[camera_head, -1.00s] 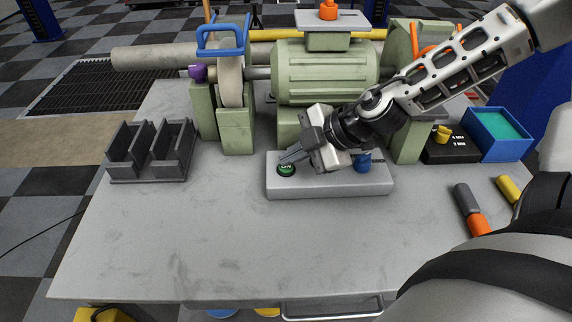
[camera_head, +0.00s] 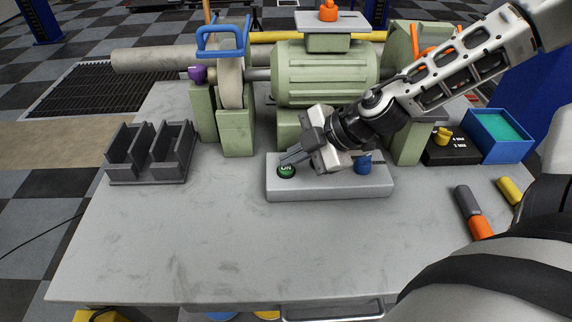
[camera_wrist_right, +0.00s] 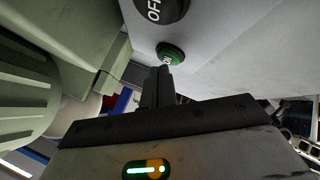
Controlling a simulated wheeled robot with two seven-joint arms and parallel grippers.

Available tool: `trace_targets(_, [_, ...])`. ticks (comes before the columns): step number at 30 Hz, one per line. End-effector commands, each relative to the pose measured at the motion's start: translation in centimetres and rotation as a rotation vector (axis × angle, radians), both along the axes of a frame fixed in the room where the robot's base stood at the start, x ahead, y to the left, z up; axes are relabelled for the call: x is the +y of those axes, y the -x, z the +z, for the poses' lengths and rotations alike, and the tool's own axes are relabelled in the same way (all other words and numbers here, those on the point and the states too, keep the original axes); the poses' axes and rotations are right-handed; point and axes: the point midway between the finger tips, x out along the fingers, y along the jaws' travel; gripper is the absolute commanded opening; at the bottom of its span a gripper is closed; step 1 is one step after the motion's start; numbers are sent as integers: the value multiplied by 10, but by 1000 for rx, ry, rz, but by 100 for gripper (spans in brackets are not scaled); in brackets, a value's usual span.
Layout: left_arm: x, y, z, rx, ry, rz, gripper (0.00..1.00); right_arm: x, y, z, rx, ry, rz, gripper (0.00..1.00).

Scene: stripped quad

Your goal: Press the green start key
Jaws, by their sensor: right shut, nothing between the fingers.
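The green start key (camera_head: 286,171), marked ON, is a round button at the left end of the grey control box (camera_head: 330,190). My right gripper (camera_head: 283,158) is shut and empty, its fingertips just behind the key in the head view. In the right wrist view the green key (camera_wrist_right: 170,53) shows right past the tips of the closed fingers (camera_wrist_right: 158,72). I cannot tell whether they touch it. A dark OFF button (camera_wrist_right: 162,8) is beside the key in that view; my gripper hides it in the head view. My left gripper is out of view.
A blue knob (camera_head: 363,166) is on the box's right end. The green grinder (camera_head: 325,75) stands behind it. A grey holder (camera_head: 150,155) is at left; a blue tray (camera_head: 497,150) and orange-grey cylinder (camera_head: 473,210) are at right. The table's front is clear.

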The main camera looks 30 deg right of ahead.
Motion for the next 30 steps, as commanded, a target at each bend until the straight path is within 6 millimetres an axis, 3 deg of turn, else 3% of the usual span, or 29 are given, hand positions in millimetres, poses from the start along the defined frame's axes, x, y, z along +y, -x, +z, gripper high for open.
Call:
trace_targets(18, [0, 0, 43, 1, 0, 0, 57, 0, 0, 55, -1, 1, 1, 0])
trace_targets(30, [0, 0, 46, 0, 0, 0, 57, 0, 0, 60, -1, 0, 1, 0])
